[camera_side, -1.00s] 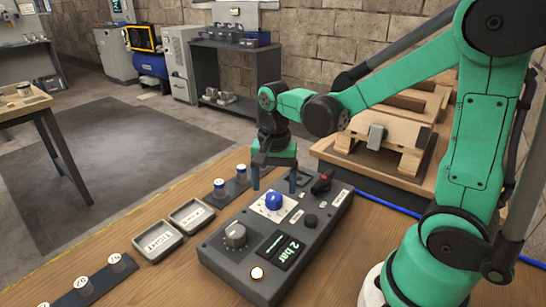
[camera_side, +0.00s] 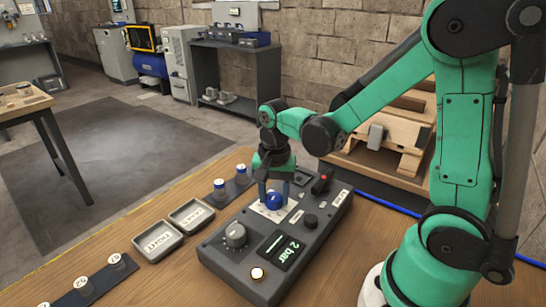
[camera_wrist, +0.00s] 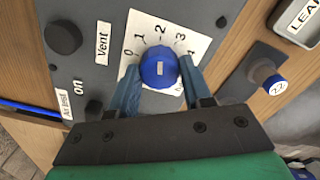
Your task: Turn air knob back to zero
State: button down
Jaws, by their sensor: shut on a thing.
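The blue air knob (camera_side: 274,201) sits on a white dial plate (camera_side: 259,210) on the dark grey control panel (camera_side: 225,255). In the wrist view the knob (camera_wrist: 159,68) stands on the dial, marked 0 to 4. My gripper (camera_side: 273,194) is lowered over the knob. Its two blue fingers (camera_wrist: 160,80) are shut on the knob's sides. The panel's display (camera_side: 281,250) reads 2 bar.
The panel also carries a grey knob (camera_side: 235,235), a lit round button (camera_side: 257,274), a black knob (camera_side: 310,221) and a red-tipped lever (camera_side: 322,182). Two labelled trays (camera_side: 158,241) and several numbered capped pieces (camera_side: 219,188) lie left.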

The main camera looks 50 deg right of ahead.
jog(key=shift+n, duration=0.3)
jog(key=n, duration=1)
jog(key=shift+n, duration=1.9)
jog(key=shift+c, duration=1.8)
grip_release()
